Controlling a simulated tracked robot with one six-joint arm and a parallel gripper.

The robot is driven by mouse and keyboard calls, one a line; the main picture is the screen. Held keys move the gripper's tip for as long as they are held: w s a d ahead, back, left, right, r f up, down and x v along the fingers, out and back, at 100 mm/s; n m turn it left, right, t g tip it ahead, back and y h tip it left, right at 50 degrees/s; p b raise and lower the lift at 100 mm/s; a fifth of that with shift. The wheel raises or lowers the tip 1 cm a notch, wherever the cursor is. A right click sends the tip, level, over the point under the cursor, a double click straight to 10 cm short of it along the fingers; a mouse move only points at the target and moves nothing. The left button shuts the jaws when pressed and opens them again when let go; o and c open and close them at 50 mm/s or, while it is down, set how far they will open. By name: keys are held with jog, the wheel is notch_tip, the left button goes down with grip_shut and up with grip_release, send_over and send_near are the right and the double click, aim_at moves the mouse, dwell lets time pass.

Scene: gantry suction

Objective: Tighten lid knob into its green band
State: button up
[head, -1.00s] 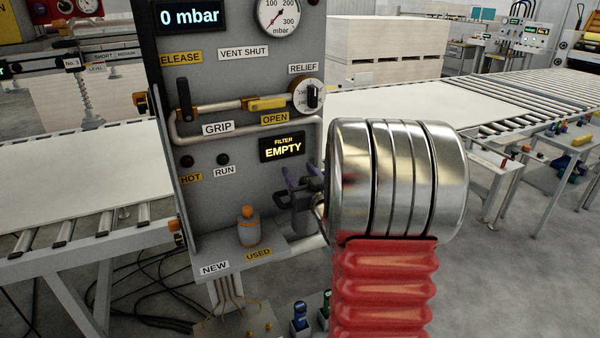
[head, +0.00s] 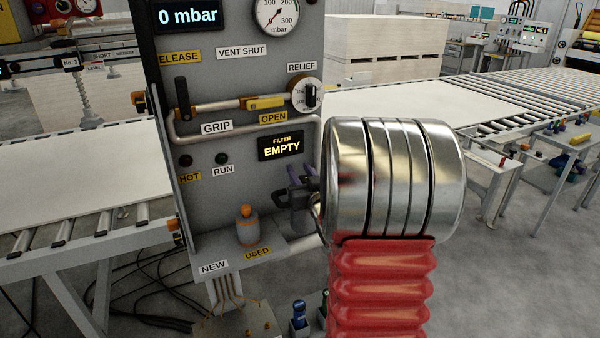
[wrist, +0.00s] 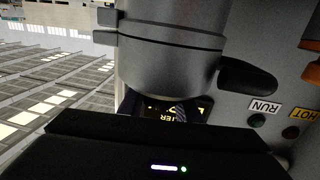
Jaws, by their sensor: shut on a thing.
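A grey canister (head: 302,222) stands on the panel's shelf, largely hidden behind my arm's metal link. It fills the upper middle of the wrist view (wrist: 170,50), upside down, with a black lug on its side. My gripper (head: 303,180) is at the canister's top, a small dark purple-grey patch mostly covered by the link. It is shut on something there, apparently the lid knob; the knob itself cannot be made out. In the wrist view the black gripper housing covers the bottom. The green band does not show, so the knob's setting cannot be read.
An orange-capped bottle (head: 248,226) stands on the shelf left of the canister. The filter display (head: 281,147) reads EMPTY, and the pressure display (head: 188,16) reads 0 mbar. Roller conveyors (head: 500,110) lie to the right and left. Bare floor is at lower right.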

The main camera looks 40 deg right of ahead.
jog(key=shift+s+d+r+m+g+h, duration=0.15)
jog(key=shift+m+g+h, duration=0.45)
jog(key=shift+h, duration=0.3)
jog(key=shift+d+f+m+g+h, duration=0.15)
jog(key=shift+m+g+h, duration=0.25)
jog(key=shift+m+h, duration=0.4)
jog(key=shift+d+r+g+h, duration=0.1)
jog(key=shift+g+h, duration=0.2)
jog(key=shift+h, duration=0.2)
jog(key=shift+m, duration=0.3)
jog(key=shift+s+d+m+g+h, duration=0.2)
jog(key=shift+s+m+g+h, duration=0.1)
jog(key=shift+m+g+h, duration=0.5)
jog(key=o, duration=1.1)
jog(key=shift+c, duration=0.2)
